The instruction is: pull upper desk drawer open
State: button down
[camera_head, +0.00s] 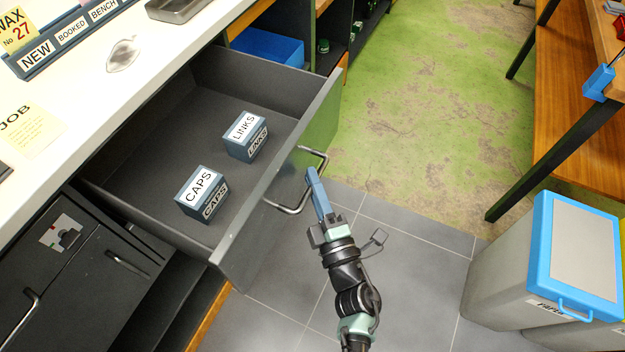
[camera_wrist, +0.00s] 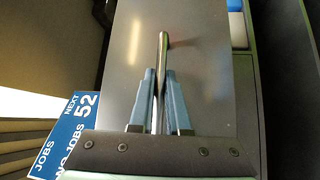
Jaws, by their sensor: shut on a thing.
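The upper desk drawer (camera_head: 282,165) is pulled well out from under the white desk top in the head view. Its grey front panel faces right, towards the floor aisle. A metal bar handle (camera_head: 289,208) is fixed to that front. My gripper (camera_head: 314,178) is at the handle with its blue fingers. In the wrist view, the two blue fingers (camera_wrist: 160,88) close on either side of the handle bar (camera_wrist: 162,60), in front of the drawer front (camera_wrist: 205,65). Inside the drawer lie a LINKS box (camera_head: 245,136) and a CAPS box (camera_head: 201,194).
The white desk top (camera_head: 100,95) is at the left. A lower dark cabinet (camera_head: 75,275) with handles sits below it. A grey bin with a blue lid (camera_head: 541,240) and a wooden bench (camera_head: 570,110) stand at the right. The tiled floor (camera_head: 400,245) between is clear.

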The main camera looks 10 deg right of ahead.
jog(key=c, duration=0.9)
grip_release()
jog(key=shift+s+d+f+b, duration=0.3)
jog(key=shift+s+b, duration=0.05)
jog(key=shift+s, duration=1.75)
jog(key=shift+s+d+f+b, duration=0.3)
jog(key=shift+s, duration=1.85)
jog(key=shift+s+d+f+b, duration=0.3)
jog(key=shift+s+b, duration=0.05)
jog(key=shift+s, duration=1.75)
